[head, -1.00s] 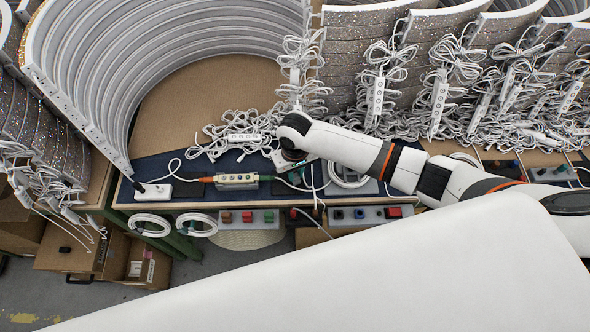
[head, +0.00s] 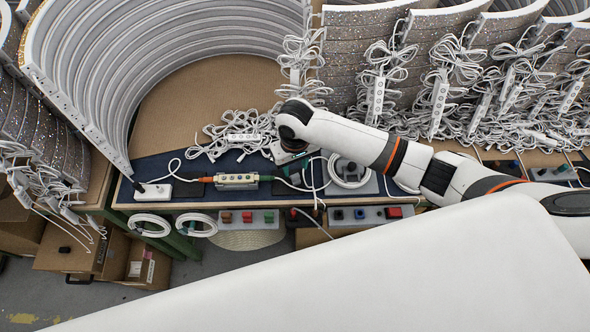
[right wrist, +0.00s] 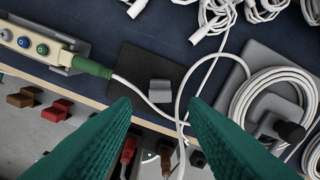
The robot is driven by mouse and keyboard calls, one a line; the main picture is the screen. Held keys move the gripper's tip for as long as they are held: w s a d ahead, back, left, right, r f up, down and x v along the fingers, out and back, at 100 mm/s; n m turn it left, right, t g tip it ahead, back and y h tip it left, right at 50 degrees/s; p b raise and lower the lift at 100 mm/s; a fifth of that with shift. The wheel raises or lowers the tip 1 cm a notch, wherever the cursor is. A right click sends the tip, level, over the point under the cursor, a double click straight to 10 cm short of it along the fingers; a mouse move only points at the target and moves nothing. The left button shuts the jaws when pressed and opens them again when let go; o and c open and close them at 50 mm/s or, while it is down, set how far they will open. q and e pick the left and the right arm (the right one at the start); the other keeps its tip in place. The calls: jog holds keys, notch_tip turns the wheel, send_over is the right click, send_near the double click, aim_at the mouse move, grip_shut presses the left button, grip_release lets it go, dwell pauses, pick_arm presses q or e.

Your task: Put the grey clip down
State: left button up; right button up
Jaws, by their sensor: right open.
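A small grey clip (right wrist: 160,91) sits on a black pad (right wrist: 132,70) on the dark blue bench top in the right wrist view. A thin white cable curves past the clip and touches or passes close to it; I cannot tell which. My right gripper (right wrist: 158,104) has green fingers spread wide, one on each side of the clip in the picture, with nothing between them. In the head view the right arm hides the clip. My left gripper is in neither view.
A control box (head: 236,181) with an orange and a green plug lies left of the pad. A coiled white cable (head: 349,170) sits on a grey holder to the right. Tangled white cables (head: 232,135) lie behind.

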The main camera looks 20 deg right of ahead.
aim_at(295, 176)
notch_tip(295, 176, up, 8)
dwell(0.8)
